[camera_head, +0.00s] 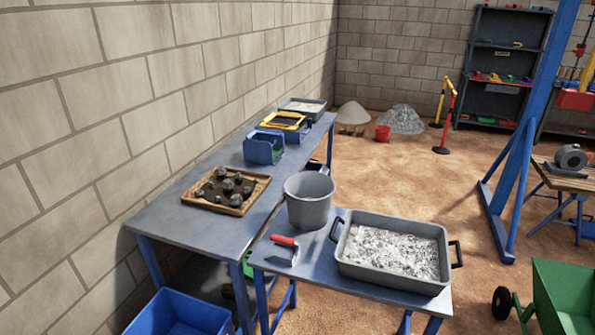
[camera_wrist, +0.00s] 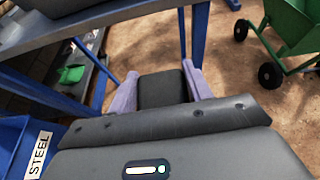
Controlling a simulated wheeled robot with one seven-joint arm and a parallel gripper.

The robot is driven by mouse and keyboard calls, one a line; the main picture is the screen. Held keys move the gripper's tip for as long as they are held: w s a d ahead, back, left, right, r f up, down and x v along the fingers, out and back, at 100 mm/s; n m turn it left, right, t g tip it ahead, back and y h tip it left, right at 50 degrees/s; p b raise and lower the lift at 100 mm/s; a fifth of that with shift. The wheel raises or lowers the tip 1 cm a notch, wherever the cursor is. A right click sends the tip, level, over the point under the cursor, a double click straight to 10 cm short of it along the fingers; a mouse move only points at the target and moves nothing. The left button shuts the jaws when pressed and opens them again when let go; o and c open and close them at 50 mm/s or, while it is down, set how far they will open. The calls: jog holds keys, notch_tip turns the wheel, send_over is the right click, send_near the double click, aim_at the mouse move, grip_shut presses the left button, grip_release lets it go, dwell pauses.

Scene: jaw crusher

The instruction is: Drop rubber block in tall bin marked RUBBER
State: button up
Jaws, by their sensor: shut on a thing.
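My gripper (camera_wrist: 160,72) shows in the wrist view, its two pale lavender fingers shut on a dark grey-black block (camera_wrist: 163,90). The block sits between the fingers, held in the air beside a blue table leg, with the brown ground beyond. Its lower part is hidden by my wrist. A tall bin marked RUBBER is not readable in either view. A blue bin marked STEEL (camera_wrist: 14,150) stands at the left of the wrist view. My gripper is not seen in the head view.
In the head view, a blue bin (camera_head: 163,309) stands low at the front. The near table holds a grey bucket (camera_head: 309,205), a red-handled trowel (camera_head: 285,241) and a rubble tray (camera_head: 348,268). A green cart (camera_head: 565,295) stands at right. Open ground lies beyond.

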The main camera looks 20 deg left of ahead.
jog(key=f, duration=0.2)
jog(key=s+f, duration=0.1)
jog(key=f, duration=0.1)
jog(key=shift+s+f, duration=0.1)
jog(key=shift+f, duration=0.1)
jog(key=shift+a, duration=0.5)
